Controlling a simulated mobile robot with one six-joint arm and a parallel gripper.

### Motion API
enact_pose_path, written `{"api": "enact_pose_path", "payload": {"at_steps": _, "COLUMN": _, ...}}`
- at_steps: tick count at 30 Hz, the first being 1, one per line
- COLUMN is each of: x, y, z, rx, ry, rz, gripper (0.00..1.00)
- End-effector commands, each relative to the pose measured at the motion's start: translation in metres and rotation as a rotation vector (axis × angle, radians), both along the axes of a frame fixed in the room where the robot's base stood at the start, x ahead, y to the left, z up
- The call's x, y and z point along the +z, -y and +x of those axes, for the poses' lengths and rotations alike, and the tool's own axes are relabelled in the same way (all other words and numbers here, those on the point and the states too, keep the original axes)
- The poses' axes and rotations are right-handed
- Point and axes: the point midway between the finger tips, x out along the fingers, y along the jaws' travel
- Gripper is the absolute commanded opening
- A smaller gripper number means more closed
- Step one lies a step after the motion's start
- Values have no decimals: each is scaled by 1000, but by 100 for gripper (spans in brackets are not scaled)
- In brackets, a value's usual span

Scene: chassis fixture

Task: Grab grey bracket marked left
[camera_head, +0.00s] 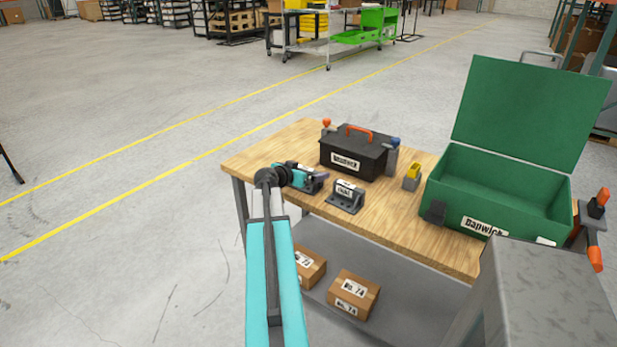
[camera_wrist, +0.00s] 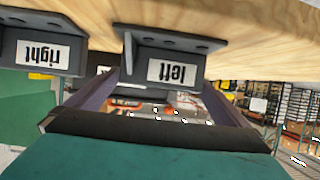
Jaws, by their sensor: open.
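The grey bracket marked left (camera_wrist: 134,66) shows in the wrist view, upside down, with its white "left" label facing my camera. Its base is against the wooden table top. My gripper (camera_wrist: 160,84) is open, with one purple finger near each side of the bracket's lower part in the picture; I cannot tell whether they touch it. In the head view my gripper (camera_head: 312,177) is low over the table's left part and hides most of this bracket. The grey bracket marked right (camera_wrist: 42,45) stands beside it; it also shows in the head view (camera_head: 343,203).
A black toolbox (camera_head: 352,157) with an orange handle stands behind the brackets on the wooden table (camera_head: 415,225). An open green case (camera_head: 456,206) is at the right. A small yellow-and-grey item (camera_head: 412,177) stands between them. Cardboard boxes (camera_head: 353,294) lie on the lower shelf.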

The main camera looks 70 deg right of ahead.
Motion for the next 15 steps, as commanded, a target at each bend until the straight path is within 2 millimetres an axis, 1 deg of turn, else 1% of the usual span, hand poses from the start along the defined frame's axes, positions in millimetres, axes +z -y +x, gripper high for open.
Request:
{"api": "enact_pose_path", "payload": {"at_steps": 3, "x": -1, "y": 13, "z": -2, "rx": -2, "ry": -1, "rz": 1, "gripper": 100}}
{"api": "enact_pose_path", "payload": {"at_steps": 9, "x": -10, "y": 30, "z": -5, "rx": -1, "ry": 0, "rz": 0, "gripper": 100}}
{"api": "enact_pose_path", "payload": {"at_steps": 15, "x": -14, "y": 37, "z": -7, "rx": 0, "ry": 0, "rz": -1, "gripper": 100}}
